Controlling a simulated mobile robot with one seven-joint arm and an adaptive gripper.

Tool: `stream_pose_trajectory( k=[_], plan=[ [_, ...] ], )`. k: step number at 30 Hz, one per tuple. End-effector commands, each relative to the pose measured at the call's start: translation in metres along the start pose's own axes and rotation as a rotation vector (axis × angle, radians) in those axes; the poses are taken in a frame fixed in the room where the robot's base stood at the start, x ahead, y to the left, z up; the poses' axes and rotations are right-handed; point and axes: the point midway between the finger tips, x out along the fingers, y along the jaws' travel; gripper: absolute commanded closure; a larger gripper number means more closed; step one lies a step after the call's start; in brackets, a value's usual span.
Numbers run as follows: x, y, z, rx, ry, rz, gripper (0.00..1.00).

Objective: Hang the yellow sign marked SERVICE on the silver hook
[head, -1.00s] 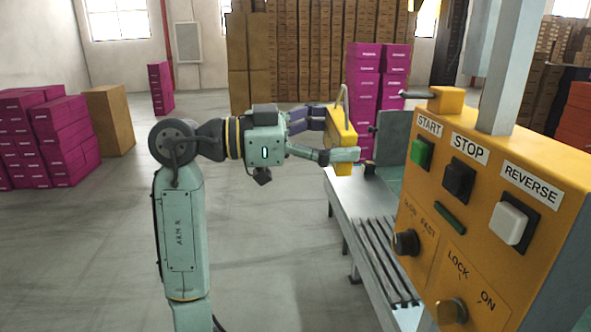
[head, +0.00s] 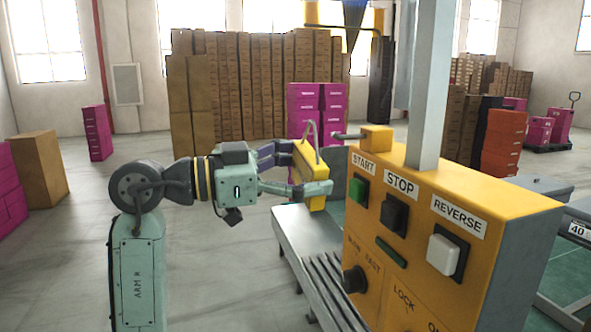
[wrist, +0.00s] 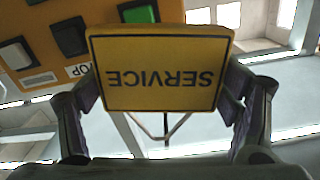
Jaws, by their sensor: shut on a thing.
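The yellow SERVICE sign (head: 306,168) is held upright, edge-on in the head view, with a thin grey wire loop (head: 318,139) rising above it. In the wrist view its face (wrist: 165,78) shows upside down, with the loop hanging below it in the picture. My gripper (head: 303,174) is shut on the sign, one finger on each side edge. The silver hook (head: 347,136) is a short grey peg pointing left from a yellow block on top of the control box. The loop is just left of the hook and appears apart from it.
The yellow control box (head: 450,215), with START, STOP and REVERSE buttons, stands right of the sign. A grey post (head: 432,90) rises behind it. A roller conveyor (head: 310,255) runs below the sign. Magenta boxes (head: 318,105) stand behind. Open floor lies left.

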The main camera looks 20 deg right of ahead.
Motion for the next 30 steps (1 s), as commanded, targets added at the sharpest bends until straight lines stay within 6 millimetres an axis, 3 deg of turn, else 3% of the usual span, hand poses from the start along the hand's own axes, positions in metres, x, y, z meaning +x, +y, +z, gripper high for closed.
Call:
stream_pose_trajectory(
  k=[21, 30],
  plan=[
    [0.043, 0.002, 0.005, -0.001, -0.001, 0.002, 0.46],
    [0.053, 0.003, 0.013, 0.0, 0.0, 0.001, 0.46]
  ],
)
